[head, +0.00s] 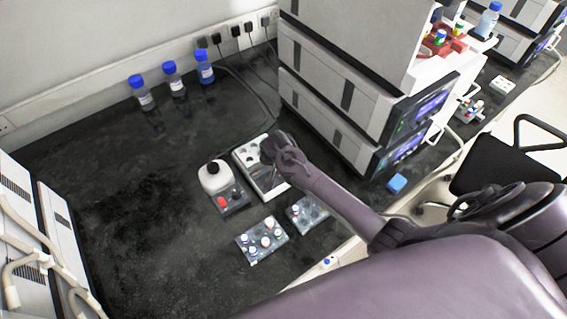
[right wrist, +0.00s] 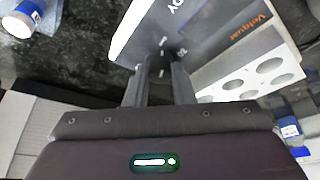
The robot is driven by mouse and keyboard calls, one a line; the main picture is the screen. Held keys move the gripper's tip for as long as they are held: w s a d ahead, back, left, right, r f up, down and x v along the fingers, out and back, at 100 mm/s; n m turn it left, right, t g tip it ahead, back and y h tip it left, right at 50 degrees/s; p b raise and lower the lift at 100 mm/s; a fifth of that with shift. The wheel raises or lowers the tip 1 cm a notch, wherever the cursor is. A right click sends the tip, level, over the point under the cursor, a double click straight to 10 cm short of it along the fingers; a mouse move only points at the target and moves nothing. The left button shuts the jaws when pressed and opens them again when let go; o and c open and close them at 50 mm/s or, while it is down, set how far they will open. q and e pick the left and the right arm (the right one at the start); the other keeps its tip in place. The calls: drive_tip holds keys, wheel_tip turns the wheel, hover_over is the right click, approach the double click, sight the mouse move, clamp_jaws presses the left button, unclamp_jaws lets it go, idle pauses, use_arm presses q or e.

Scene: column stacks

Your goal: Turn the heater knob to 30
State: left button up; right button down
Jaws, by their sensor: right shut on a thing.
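The heater (head: 243,158) is a white block with round wells and a dark front panel. It stands on the black bench in the middle of the head view. Its wells (right wrist: 243,84) and its dark panel with white tick marks (right wrist: 190,35) show in the right wrist view. My right gripper (head: 274,158) reaches over the heater from the right and hides part of it. In the right wrist view its two fingers (right wrist: 160,75) are at the panel, shut on the knob. The knob is mostly hidden between them, and its setting cannot be read. My left gripper is not in view.
Vial racks (head: 262,240) (head: 308,213) stand in front. Blue-capped bottles (head: 171,78) line the wall. Tall stacked instruments (head: 325,100) rise close behind on the right.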

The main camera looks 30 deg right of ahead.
drive_tip(key=m, duration=0.1)
drive_tip(key=m+p, duration=0.1)
drive_tip(key=m, duration=0.1)
drive_tip(key=shift+w+a+r+g+h, duration=0.1)
drive_tip(key=shift+a+r+g+h, duration=0.05)
drive_tip(key=shift+g+h, duration=0.2)
drive_tip(key=m+g, duration=0.1)
drive_tip(key=m, duration=0.1)
drive_tip(key=shift+w+m+h+p, duration=0.1)
drive_tip(key=shift+m+h+p, duration=0.2)
drive_tip(key=shift+m, duration=0.1)
drive_tip(key=shift+m+g, duration=0.45)
drive_tip(key=shift+m, duration=0.75)
drive_tip(key=shift+w+m+g, duration=0.1)
drive_tip(key=shift+m+g, duration=0.4)
drive_tip(key=shift+m, duration=0.7)
drive_tip(key=shift+b, duration=0.3)
drive_tip(key=c, duration=1.2)
unclamp_jaws()
drive_tip(key=shift+c, duration=0.2)
